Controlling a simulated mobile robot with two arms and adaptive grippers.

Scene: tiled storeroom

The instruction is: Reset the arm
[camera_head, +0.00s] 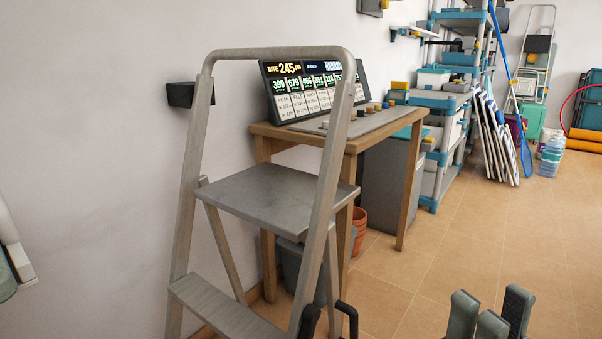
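My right gripper (490,300) shows at the bottom right edge. Its grey fingers with dark pads point up and stand apart over the tiled floor. I see nothing held between them; its lower part is cut off by the frame. I cannot make out my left gripper in this view.
A grey stepladder (270,198) stands close in front. Behind it, a wooden table (350,143) bears a lit number display (313,88). Blue-and-grey shelving (443,100) and leaning panels (495,135) are farther back. The tiled floor (480,235) at right is clear.

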